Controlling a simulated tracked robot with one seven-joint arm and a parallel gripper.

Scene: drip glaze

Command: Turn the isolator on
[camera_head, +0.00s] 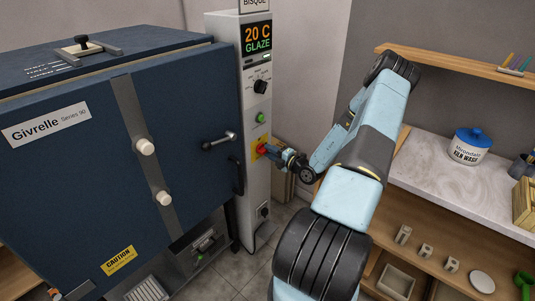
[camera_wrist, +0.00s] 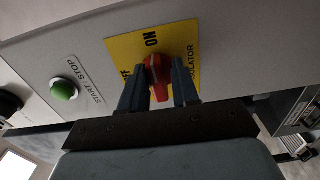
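The isolator is a red rotary knob (camera_wrist: 159,74) on a yellow plate (camera_wrist: 122,46) marked ON and OFF. In the head view the isolator (camera_head: 262,150) is on the front of the grey control column. In the wrist view the knob's upper end lies near the ON label, but its exact angle is hard to read. My gripper (camera_wrist: 161,82) has one finger on each side of the knob. Whether both fingers press on it or a thin gap remains, I cannot tell. In the head view my gripper (camera_head: 268,151) reaches the plate from the right.
The column's lit display (camera_head: 257,38) reads 20 C GLAZE. A green START/STOP button (camera_wrist: 64,89) is beside the isolator plate. The blue kiln (camera_head: 80,180) stands left of the column. A shelf (camera_head: 460,65) and worktop (camera_head: 430,165) are at right.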

